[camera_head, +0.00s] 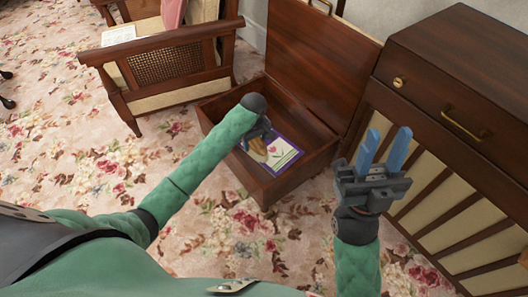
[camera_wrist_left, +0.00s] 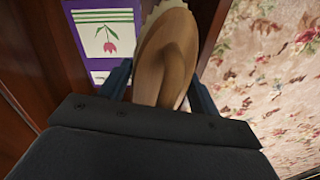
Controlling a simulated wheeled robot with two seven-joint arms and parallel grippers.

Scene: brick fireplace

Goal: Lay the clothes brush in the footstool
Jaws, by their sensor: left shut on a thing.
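The footstool (camera_head: 262,187) is an open dark wooden box with its lid raised at the back, in the middle of the head view; its wooden wall shows at the left of the left wrist view (camera_wrist_left: 30,60). My left gripper (camera_head: 260,140) is shut on the clothes brush (camera_head: 257,149), over the front part of the box opening. In the left wrist view the brush (camera_wrist_left: 165,55) has a rounded wooden back and pale bristles, held between the fingers (camera_wrist_left: 160,88). Its exact height is unclear. My right gripper (camera_head: 387,136) is open and empty, right of the box.
A purple-edged tulip picture (camera_head: 286,154) lies inside the box. A wooden cabinet (camera_head: 460,60) with brass handles stands close on the right. A wooden armchair (camera_head: 165,65) with cane sides stands at the back left. Flowered carpet is clear at the left.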

